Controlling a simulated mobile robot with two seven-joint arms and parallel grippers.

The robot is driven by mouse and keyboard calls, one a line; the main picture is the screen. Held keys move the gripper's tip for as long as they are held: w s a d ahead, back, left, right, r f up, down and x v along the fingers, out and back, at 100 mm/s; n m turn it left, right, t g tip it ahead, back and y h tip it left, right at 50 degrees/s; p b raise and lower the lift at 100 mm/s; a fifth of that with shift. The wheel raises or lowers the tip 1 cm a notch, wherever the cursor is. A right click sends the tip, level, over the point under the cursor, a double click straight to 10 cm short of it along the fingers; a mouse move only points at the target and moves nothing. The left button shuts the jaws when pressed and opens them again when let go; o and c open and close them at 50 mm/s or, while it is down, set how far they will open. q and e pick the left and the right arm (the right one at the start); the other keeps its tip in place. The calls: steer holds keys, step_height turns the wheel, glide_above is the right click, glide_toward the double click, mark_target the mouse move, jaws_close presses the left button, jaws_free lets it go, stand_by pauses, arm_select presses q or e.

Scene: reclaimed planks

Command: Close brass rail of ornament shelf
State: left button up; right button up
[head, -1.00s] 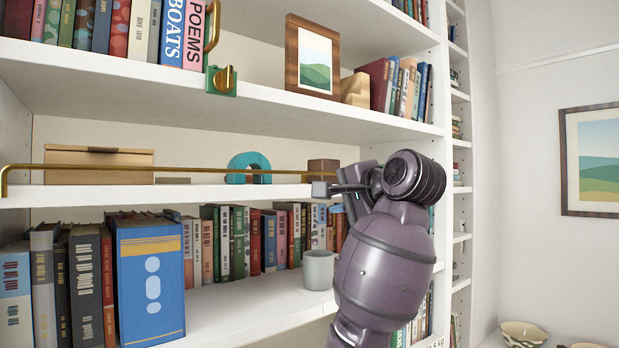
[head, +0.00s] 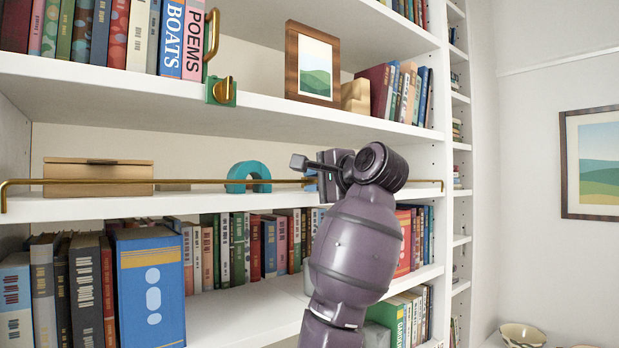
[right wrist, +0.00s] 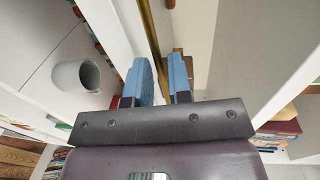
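The brass rail (head: 210,182) runs level along the front of the ornament shelf (head: 230,207), with a bent-down end at each side. My right gripper (head: 308,170) is at the rail, right of the shelf's middle, and hides a short stretch of it. In the right wrist view the rail (right wrist: 151,38) runs towards the gap between the two blue-padded fingers (right wrist: 162,82). The fingers stand apart, so the gripper is open. I cannot tell whether either finger touches the rail. My left gripper is not in view.
Behind the rail are a wooden box (head: 98,172) and a teal arch (head: 248,174). A green plate with a brass catch (head: 221,90) is on the upper shelf's edge. A grey mug (right wrist: 82,76) stands near my gripper in the right wrist view.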

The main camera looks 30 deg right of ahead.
steer(key=shift+w+a+f, duration=0.1)
steer(key=shift+w, duration=0.8)
jaws_close()
